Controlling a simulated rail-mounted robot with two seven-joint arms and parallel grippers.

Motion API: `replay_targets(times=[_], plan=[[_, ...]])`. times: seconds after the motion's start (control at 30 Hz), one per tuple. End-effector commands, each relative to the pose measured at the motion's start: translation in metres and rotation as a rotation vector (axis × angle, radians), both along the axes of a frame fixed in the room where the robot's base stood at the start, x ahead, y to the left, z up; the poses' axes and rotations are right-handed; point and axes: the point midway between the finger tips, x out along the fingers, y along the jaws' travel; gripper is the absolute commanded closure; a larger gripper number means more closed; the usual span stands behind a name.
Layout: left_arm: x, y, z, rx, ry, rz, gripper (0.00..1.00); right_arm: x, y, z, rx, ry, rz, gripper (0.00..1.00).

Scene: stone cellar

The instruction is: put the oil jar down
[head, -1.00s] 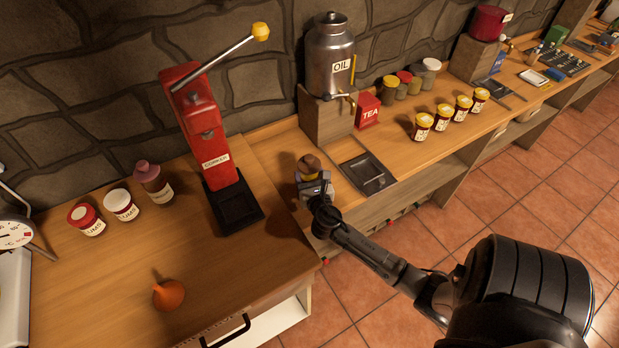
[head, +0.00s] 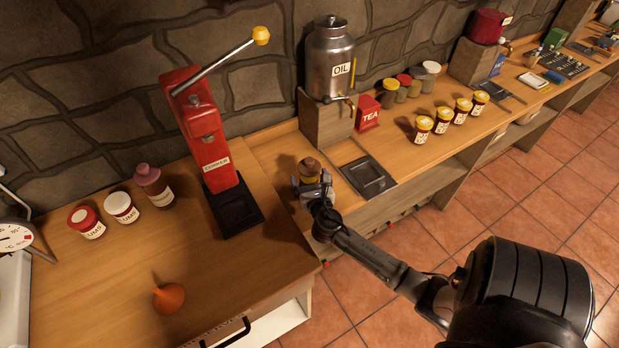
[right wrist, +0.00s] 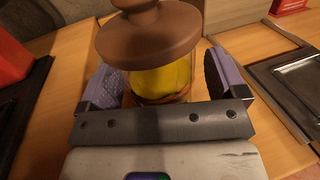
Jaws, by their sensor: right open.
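The oil jar (head: 309,167) has a brown knobbed lid and yellow contents. It appears upright on the wooden counter, just left of the dark square tray. My right gripper (head: 313,184) is open around it. In the right wrist view the oil jar (right wrist: 150,38) sits between the two purple-grey pads, with a visible gap on the right-hand side. Its base is partly hidden by the gripper body. My left gripper is not in view.
The dark tray (head: 370,174) lies right of the jar. The steel oil can (head: 331,58) on its wooden block and the red tea box (head: 367,117) stand behind. The red corker (head: 208,140) stands left.

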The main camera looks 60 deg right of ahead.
Motion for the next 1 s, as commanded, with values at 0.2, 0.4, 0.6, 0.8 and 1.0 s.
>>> replay_targets(times=[0.2,0.4,0.6,0.8,1.0], plan=[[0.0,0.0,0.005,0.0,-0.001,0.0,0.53,-0.024,0.024,-0.001,0.003,0.003,0.0,0.1],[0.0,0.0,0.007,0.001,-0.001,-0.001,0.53,-0.042,0.041,-0.001,0.003,0.001,0.0,0.1],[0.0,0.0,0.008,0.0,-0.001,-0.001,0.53,-0.05,0.049,-0.001,0.002,0.001,0.0,0.1],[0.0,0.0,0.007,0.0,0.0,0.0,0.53,-0.05,0.05,-0.001,0.001,0.0,0.0,0.1],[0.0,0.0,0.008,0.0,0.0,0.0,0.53,-0.051,0.051,0.0,0.019,-0.012,-0.003,0.1]])
